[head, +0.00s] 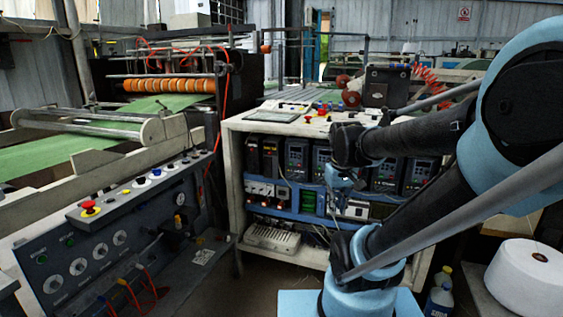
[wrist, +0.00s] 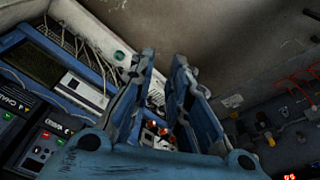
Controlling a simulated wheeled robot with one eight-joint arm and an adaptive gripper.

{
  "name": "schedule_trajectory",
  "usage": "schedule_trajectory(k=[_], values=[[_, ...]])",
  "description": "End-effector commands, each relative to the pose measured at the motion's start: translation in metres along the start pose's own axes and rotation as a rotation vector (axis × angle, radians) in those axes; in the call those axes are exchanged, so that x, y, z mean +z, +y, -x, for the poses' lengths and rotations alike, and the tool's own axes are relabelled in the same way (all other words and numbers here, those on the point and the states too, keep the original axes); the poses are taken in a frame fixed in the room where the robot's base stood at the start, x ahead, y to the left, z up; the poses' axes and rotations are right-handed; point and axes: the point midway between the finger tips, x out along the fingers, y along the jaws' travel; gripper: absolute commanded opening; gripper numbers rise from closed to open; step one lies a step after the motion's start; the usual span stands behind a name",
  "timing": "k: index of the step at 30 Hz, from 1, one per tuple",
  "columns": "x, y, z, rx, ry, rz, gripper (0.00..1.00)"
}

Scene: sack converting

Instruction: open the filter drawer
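I cannot single out a filter drawer for certain in either view. The open-fronted control cabinet (head: 232,165) stands in the middle of the head view, with rows of dark drive units (head: 297,158) and blue rails. My gripper (head: 338,190) hangs in front of its shelves, small and partly lost against them. In the wrist view the two blue fingers of my gripper (wrist: 163,78) stand apart, with a gap between them and nothing clearly held. Behind the fingers lie a pale panel and small orange-topped parts, partly hidden by them.
A grey control panel with a red emergency button (head: 90,208) stands at the left, with red cables on its front. A white roll (head: 525,278) and a bottle (head: 439,297) are at the lower right. The floor gap between panel and cabinet is narrow.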

Motion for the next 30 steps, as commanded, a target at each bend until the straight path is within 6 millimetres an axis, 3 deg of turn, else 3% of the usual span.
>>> schedule_trajectory(k=[6, 15, 23, 30], values=[[0.049, -0.001, -0.014, -0.004, 0.005, -0.104, 0.17], [0.083, -0.004, -0.03, -0.006, 0.009, -0.191, 0.17], [0.081, -0.004, -0.029, -0.007, 0.009, -0.19, 0.17], [0.042, 0.0, -0.011, -0.005, 0.005, -0.113, 0.17]])
